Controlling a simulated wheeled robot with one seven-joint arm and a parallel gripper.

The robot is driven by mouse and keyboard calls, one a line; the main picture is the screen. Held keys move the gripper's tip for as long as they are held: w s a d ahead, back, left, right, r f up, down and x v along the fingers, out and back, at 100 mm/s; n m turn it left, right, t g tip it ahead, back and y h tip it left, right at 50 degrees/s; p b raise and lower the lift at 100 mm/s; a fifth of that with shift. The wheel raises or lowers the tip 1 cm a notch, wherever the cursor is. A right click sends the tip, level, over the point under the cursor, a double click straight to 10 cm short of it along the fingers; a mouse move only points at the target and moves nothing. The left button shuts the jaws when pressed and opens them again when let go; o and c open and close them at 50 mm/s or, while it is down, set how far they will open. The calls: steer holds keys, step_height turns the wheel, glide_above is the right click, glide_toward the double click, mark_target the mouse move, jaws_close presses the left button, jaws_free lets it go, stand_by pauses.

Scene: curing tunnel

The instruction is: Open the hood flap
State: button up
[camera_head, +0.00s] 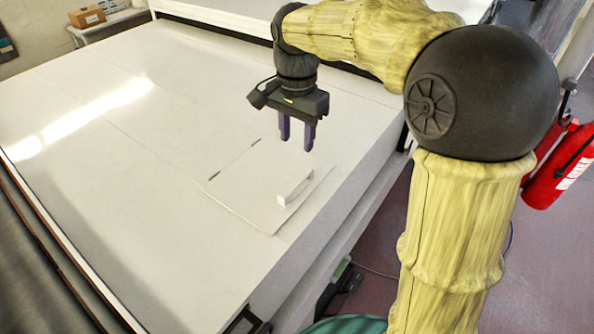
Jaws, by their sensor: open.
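The hood flap (252,198) is a pale square panel lying flat and shut in the white top of the tunnel hood (120,150). Two dark hinge strips show along its upper left edge. A white bar handle (294,188) stands up near its right side. My gripper (296,148) points down with two purple fingers, open and empty. It appears above the flap's far part, up from the handle in the picture, and touches neither. The exact height of the fingertips over the flap is hard to tell.
A red fire extinguisher (562,165) hangs at the right behind my arm. A cardboard box (87,16) sits on a table at the far upper left. The hood top around the flap is clear. The floor (385,215) lies beyond the hood's right edge.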

mark_target(297, 180)
step_height(297, 180, down, 11)
steer(key=shift+f+p, duration=0.2)
steer(key=shift+p, duration=0.6)
jaws_close()
